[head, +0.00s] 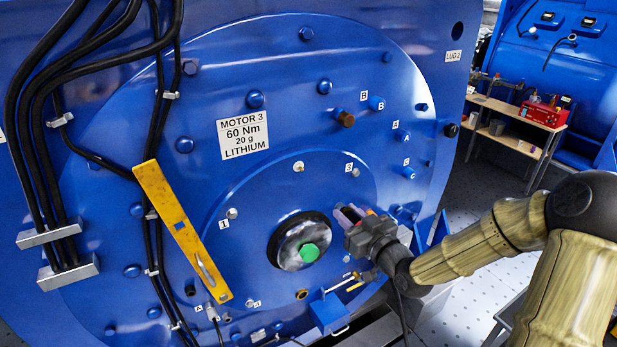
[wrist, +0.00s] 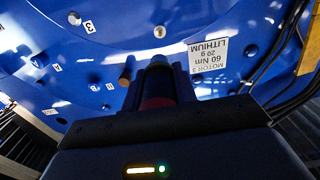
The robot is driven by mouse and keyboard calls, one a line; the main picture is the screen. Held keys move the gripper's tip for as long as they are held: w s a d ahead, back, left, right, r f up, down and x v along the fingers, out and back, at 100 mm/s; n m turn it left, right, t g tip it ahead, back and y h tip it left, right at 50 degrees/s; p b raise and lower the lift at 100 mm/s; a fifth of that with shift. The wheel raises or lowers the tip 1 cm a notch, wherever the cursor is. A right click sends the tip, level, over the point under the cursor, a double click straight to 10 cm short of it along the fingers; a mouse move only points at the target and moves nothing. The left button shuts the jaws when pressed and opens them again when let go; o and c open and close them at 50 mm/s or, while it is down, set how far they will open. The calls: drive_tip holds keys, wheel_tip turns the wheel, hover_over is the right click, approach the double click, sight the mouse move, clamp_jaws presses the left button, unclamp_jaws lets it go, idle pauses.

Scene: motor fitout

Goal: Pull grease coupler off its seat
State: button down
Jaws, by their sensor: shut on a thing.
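My gripper (head: 345,213) is in front of the blue motor face, just right of the round hub with the green centre (head: 309,252). In the wrist view my gripper (wrist: 158,75) is shut on a dark, rounded piece (wrist: 158,88) with a dull red band nearer the palm. I take this piece for the grease coupler; the fingers hide much of it. I cannot tell whether its far end touches the motor or a seat. Small grease fittings show on the face, one near label 3 (head: 355,172) and one near label 1 (head: 232,213).
A yellow bar (head: 181,232) and black cables (head: 160,110) cross the motor's left side. Blue bolts and a brown plug (head: 345,118) stick out above my gripper. A blue bracket (head: 328,312) stands below it. A workbench (head: 520,112) is at the back right.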

drive_tip(key=shift+v, duration=2.4)
drive_tip(key=b+v, duration=0.1)
drive_tip(key=v, duration=0.2)
drive_tip(key=shift+b, duration=0.3)
drive_tip(key=shift+w, duration=0.1)
drive_tip(key=w+d+f+m+t+h, duration=0.1)
drive_tip(key=w+d+f+m+h, duration=0.15)
drive_tip(key=f, duration=0.45)
drive_tip(key=w+d+f+m+t+h, duration=0.1)
drive_tip(key=w+d+f+h, duration=0.2)
drive_tip(key=f, duration=0.4)
wheel_tip(320, 180, down, 16)
drive_tip(key=s+m+t+h, duration=0.1)
drive_tip(key=s+m+h, duration=0.1)
drive_tip(key=m+h, duration=0.1)
drive_tip(key=shift+s+d+h, duration=0.25)
drive_tip(key=shift+d+h, duration=0.05)
drive_tip(key=shift+h, duration=0.45)
